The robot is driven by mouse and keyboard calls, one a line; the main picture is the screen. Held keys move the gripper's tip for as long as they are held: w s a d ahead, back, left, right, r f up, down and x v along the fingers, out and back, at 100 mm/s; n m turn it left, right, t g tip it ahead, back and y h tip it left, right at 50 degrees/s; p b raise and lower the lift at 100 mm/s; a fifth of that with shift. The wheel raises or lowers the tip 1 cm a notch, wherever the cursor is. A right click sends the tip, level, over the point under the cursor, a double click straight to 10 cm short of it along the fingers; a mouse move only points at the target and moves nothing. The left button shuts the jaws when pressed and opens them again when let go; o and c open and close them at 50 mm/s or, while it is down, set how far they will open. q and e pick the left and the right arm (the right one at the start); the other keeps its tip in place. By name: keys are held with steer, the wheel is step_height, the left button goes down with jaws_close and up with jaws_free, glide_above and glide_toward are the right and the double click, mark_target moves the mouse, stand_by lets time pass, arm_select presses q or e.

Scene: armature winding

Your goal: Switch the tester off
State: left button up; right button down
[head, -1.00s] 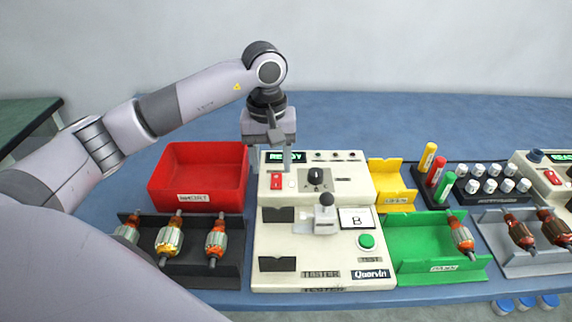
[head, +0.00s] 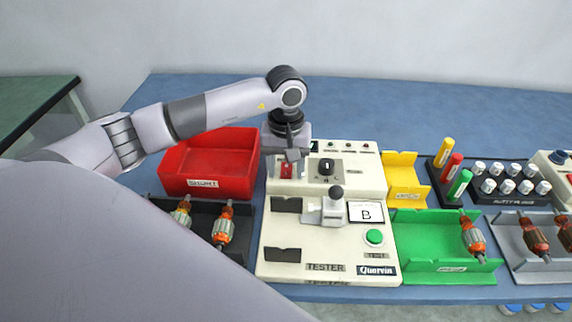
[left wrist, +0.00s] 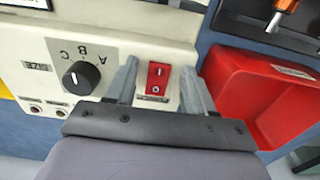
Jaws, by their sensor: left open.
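My left gripper (head: 286,168) is open and empty over the tester's upper left. In the left wrist view the red switch (left wrist: 158,79) lies between the two spread fingers of my left gripper (left wrist: 159,72), with a gap on each side. The switch carries I and O marks; which side is pressed I cannot tell. The black dial (left wrist: 81,77) is beside one finger. My right gripper is not in view.
A red bin (head: 212,162) stands close left of the tester. A dark tray with armatures (head: 224,226) is in front of it, partly hidden by my arm. Yellow (head: 403,178) and green (head: 436,250) trays stand right. The blue table behind is clear.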

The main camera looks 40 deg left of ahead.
arm_select(q)
jaws_close()
steer(key=shift+w+a+g+h+b, duration=0.15)
steer(key=shift+w+g+h+b, duration=0.2)
steer(key=shift+g+b, duration=0.4)
steer(key=shift+r+g+h, duration=0.1)
steer(key=shift+g+h, duration=0.35)
steer(key=shift+g, duration=0.1)
steer(key=shift+r, duration=0.1)
jaws_free()
steer(key=shift+b+v, duration=0.7)
steer(key=shift+v, duration=2.9)
